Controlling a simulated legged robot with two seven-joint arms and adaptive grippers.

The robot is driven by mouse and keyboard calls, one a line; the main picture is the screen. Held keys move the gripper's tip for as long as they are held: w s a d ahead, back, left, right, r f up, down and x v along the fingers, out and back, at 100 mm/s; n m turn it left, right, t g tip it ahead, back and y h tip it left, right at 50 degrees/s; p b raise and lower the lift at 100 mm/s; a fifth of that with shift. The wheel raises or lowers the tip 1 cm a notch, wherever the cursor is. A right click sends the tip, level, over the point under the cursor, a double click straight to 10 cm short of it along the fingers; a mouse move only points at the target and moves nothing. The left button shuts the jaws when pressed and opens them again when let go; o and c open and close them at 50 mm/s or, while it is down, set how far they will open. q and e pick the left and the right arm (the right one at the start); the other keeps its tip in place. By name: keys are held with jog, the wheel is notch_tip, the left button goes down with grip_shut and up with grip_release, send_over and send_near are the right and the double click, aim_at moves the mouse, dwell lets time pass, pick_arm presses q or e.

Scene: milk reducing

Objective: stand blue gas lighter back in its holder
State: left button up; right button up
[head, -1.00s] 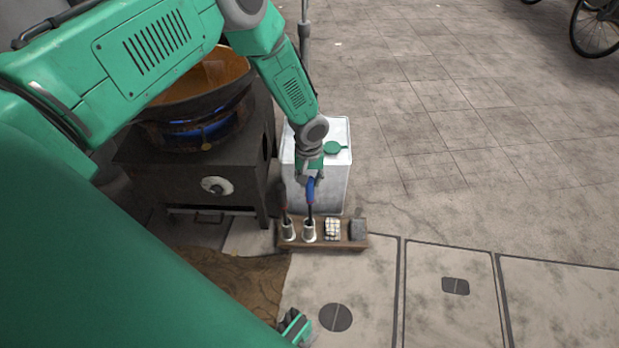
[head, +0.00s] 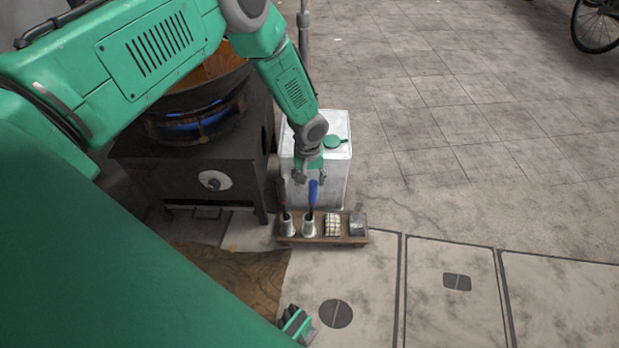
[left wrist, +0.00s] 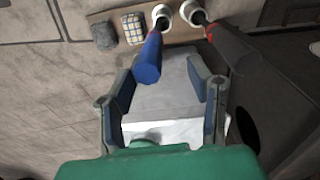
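The blue gas lighter (head: 313,192) stands in a white cup-shaped holder (head: 309,228) on a small wooden rack, its blue handle up and leaning slightly. In the left wrist view the lighter's blue handle (left wrist: 147,60) points toward my gripper, with its tip in the holder (left wrist: 161,14). My left gripper (head: 307,178) is just above and behind the handle. In the left wrist view its fingers (left wrist: 162,88) are spread wide apart and hold nothing. My right gripper (head: 297,326) shows only partly at the bottom of the head view; its fingers are unclear.
A second, dark-handled lighter with red (head: 283,196) stands in the left-hand holder. A checked cloth (head: 333,225) and a grey block (head: 357,225) share the rack (head: 320,241). A white canister (head: 337,160) stands behind; a dark stove (head: 190,175) with flame is left.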

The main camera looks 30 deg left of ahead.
pick_arm(q)
jog(key=shift+r, duration=0.25)
notch_tip(320, 180, up, 11)
jog(key=shift+r, duration=0.2)
dwell(0.3)
notch_tip(320, 180, up, 9)
jog(key=p, duration=0.8)
jog(key=shift+p, duration=0.4)
